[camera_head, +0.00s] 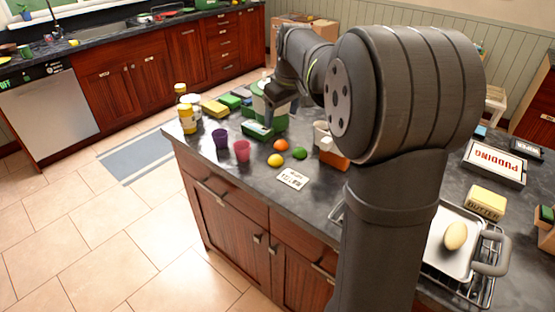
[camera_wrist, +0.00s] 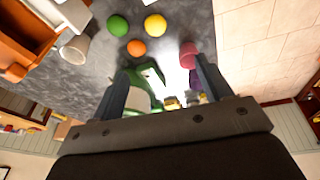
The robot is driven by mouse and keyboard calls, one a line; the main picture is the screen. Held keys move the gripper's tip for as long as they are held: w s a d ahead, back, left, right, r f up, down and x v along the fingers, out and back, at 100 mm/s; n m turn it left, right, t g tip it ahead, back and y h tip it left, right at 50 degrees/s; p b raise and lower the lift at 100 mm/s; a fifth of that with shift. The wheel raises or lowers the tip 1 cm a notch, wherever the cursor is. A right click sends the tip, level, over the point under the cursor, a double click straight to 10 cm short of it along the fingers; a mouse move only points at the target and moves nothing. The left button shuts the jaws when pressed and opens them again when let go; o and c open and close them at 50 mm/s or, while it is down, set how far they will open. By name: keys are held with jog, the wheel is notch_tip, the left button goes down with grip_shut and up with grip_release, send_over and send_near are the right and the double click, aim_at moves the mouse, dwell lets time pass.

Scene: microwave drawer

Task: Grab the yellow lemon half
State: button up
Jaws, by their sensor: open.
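The yellow lemon (camera_head: 275,160) sits on the dark countertop of the island, near its front edge; I cannot tell from here whether it is a half. It also shows at the top of the wrist view (camera_wrist: 155,26), beyond the fingertips. My gripper (camera_wrist: 160,68) is open with nothing held between its fingers. In the head view my gripper (camera_head: 270,112) is beside the green appliance, behind and apart from the lemon. An orange fruit (camera_head: 281,145) and a green lime (camera_head: 299,153) lie close to the lemon.
A pink cup (camera_head: 242,151) and a purple cup (camera_head: 221,138) stand left of the lemon. A green appliance (camera_head: 259,131) stands behind them. A white card (camera_head: 293,178) lies in front, and an orange box (camera_head: 334,158) stands to the right. My arm hides part of the counter.

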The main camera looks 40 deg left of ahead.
notch_tip(320, 180, down, 3)
jog(key=w, duration=0.2)
send_over(277, 157)
jog(key=d, duration=0.2)
jog(key=shift+m+g, duration=0.3)
jog(key=f, duration=1)
jog(key=shift+s, duration=0.4)
jog(key=shift+x, duration=3.2)
jog(key=shift+w+a+r, duration=0.1)
jog(key=shift+w+a, duration=0.05)
jog(key=c, duration=1.1)
